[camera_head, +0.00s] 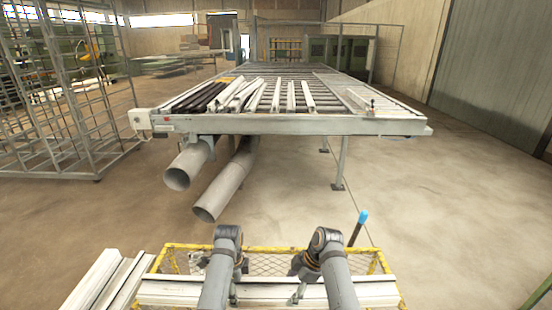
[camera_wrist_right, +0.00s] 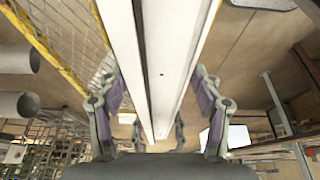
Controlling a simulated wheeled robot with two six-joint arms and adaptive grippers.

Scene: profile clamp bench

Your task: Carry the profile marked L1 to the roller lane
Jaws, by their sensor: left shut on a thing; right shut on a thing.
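A long pale profile (camera_head: 268,291) lies crosswise at the bottom of the head view, over the yellow mesh crate. No L1 mark is legible on it. My left gripper (camera_head: 234,292) is shut on its left part and my right gripper (camera_head: 298,293) on its middle-right part. In the right wrist view the profile (camera_wrist_right: 158,60) runs between the right gripper's fingers (camera_wrist_right: 160,108). The head view does not show clearly whether it touches the crate. The roller lane (camera_head: 345,92) is on the big roller table (camera_head: 290,126) ahead, beyond a stretch of floor.
The yellow crate (camera_head: 172,248) stands before me, with more pale profiles (camera_head: 104,284) at its left. White and dark profiles (camera_head: 240,94) lie on the table's left and middle. Two grey pipes (camera_head: 228,186) hang below it. A metal rack (camera_head: 70,85) stands left. Floor right is clear.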

